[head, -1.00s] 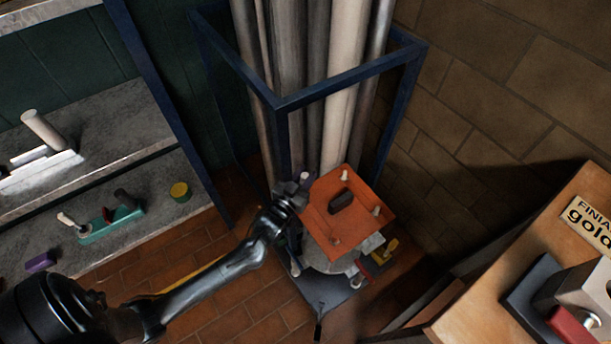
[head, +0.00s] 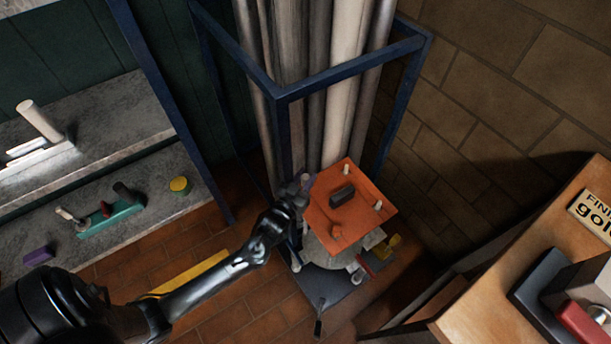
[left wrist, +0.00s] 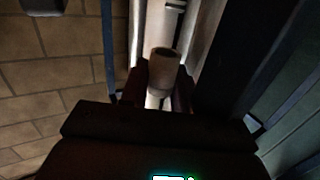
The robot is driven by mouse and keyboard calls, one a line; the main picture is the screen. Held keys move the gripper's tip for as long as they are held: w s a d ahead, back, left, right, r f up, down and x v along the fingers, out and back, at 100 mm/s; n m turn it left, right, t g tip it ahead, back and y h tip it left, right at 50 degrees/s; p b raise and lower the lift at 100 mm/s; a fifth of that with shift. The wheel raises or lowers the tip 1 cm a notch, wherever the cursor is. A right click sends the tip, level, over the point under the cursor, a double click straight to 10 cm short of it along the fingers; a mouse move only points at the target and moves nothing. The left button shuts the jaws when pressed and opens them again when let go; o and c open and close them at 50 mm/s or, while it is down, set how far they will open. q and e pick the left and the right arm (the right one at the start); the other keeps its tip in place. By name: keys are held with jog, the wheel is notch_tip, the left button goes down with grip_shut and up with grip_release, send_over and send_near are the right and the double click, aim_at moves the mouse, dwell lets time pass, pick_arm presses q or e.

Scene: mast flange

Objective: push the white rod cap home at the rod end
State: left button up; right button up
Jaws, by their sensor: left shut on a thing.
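The white rod cap (left wrist: 164,72) is a short pale cylinder, dim and brownish in the left wrist view, with a paler rod (left wrist: 153,101) below it. My left gripper (left wrist: 160,88) is shut on it, with dark fingers on both sides. In the head view my left gripper (head: 297,192) is at the left corner of an orange plate (head: 352,222), and a small purplish-grey cylinder top, likely the cap (head: 305,180), shows beside the fingers. The fingers hide the join between cap and rod, so I cannot tell how far it is seated. My right gripper is out of view.
A blue frame (head: 350,70) around tall pipes stands behind. Shelves with loose objects are at left, a wooden bench (head: 530,265) at right.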

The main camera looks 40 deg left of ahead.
pick_arm(q)
jog(key=shift+f, duration=0.65)
jog(key=shift+p, duration=0.7)
dwell(1.9)
jog(key=shift+f, duration=0.25)
dwell(0.3)
jog(key=shift+f+b, duration=0.75)
jog(key=shift+f, duration=0.3)
jog(key=shift+f+b, duration=0.55)
jog(key=shift+f, duration=0.35)
jog(key=o, duration=1.1)
